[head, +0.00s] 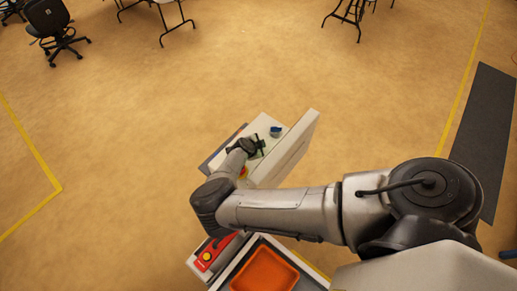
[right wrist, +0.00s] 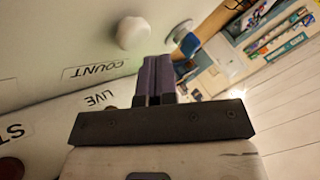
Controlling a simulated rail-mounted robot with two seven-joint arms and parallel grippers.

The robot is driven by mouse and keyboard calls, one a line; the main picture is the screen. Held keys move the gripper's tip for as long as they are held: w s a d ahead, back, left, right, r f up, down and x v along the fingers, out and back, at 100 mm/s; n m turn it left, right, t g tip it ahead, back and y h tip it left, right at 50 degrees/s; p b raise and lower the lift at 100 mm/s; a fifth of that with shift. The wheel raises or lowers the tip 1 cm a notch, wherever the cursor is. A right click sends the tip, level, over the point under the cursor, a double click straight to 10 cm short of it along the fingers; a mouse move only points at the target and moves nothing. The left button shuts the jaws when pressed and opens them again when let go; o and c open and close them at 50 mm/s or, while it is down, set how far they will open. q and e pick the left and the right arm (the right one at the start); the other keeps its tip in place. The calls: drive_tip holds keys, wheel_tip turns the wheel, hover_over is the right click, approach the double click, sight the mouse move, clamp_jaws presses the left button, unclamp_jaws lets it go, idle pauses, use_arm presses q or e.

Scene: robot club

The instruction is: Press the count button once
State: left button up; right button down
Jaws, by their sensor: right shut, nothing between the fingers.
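A white panel (head: 272,127) stands below me in the head view. In the right wrist view, a round white button (right wrist: 133,33) sits on it beside a label reading COUNT (right wrist: 94,70). My right gripper (right wrist: 155,76) is shut and empty, with its dark fingertips close to the white button in the picture; I cannot tell whether they touch anything. In the head view the right gripper (head: 260,147) is over the panel, and the white button cannot be made out there. My left gripper is in neither view.
A blue piece (right wrist: 190,44) and a pale disc are right of the white button. Labels LIVE (right wrist: 99,98) and ST, partly cut off, are nearby. A raised white board (head: 290,150) edges the panel. An orange tray (head: 264,272) and a red box (head: 213,252) are nearer.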

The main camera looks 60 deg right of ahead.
drive_tip(key=shift+f, duration=0.15)
idle(0.7)
drive_tip(key=shift+f, duration=0.25)
idle(0.4)
drive_tip(key=shift+f, duration=0.5)
idle(0.4)
idle(0.4)
drive_tip(key=shift+r, duration=0.2)
drive_tip(key=shift+r+p, duration=0.75)
drive_tip(key=shift+p, duration=0.2)
